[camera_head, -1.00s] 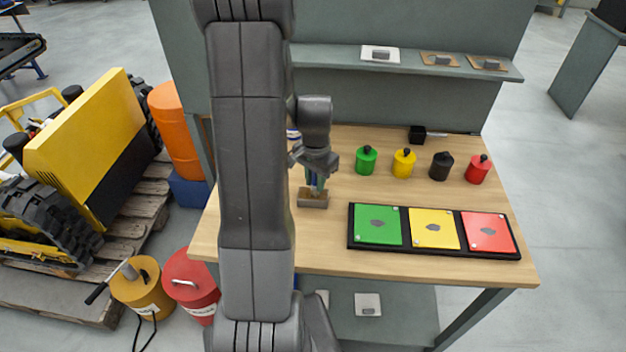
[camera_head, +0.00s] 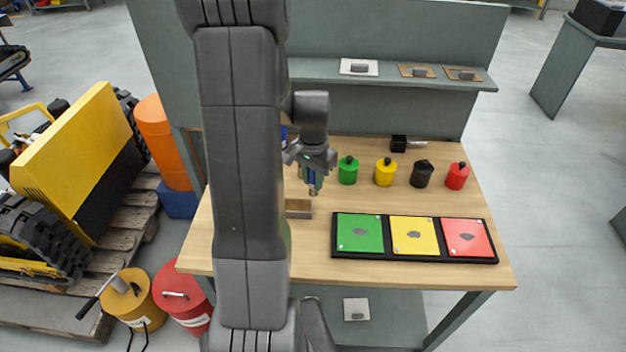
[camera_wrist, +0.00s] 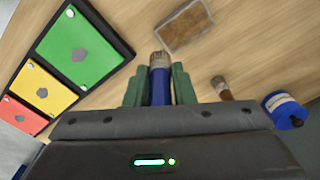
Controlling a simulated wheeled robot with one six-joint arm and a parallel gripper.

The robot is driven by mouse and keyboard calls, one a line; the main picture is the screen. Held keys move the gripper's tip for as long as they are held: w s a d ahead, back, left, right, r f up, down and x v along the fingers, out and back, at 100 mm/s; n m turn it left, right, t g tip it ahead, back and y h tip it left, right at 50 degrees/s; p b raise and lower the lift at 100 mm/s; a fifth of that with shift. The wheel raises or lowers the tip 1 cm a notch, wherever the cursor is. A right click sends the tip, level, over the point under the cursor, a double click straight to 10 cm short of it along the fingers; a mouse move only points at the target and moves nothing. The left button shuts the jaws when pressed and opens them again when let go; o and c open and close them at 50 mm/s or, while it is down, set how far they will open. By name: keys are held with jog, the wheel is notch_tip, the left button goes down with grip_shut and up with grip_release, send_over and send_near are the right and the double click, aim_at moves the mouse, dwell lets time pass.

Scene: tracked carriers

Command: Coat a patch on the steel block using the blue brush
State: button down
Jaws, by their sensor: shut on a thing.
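My gripper (camera_head: 311,176) is shut on the blue brush, with its tip pointing down. In the wrist view the brush's blue handle (camera_wrist: 160,86) sits between the green fingers, and its pale bristles show beyond them. The steel block (camera_head: 299,204) lies on the table, partly hidden behind my arm in the head view. In the wrist view the block (camera_wrist: 184,26) has grey edges and a brown, mottled top. The bristles are near the block's right end in the head view and look clear of its top; the exact height is hard to tell.
A black tray (camera_head: 414,255) with green, yellow and red plates lies to the right. Green, yellow, black and red knobbed pots (camera_head: 347,171) stand behind it. The wrist view shows a brown brush (camera_wrist: 222,88) and a blue can (camera_wrist: 286,110). A shelf (camera_head: 390,76) crosses the back.

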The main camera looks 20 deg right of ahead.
jog(key=shift+r+p, duration=0.65)
jog(key=shift+r, duration=0.65)
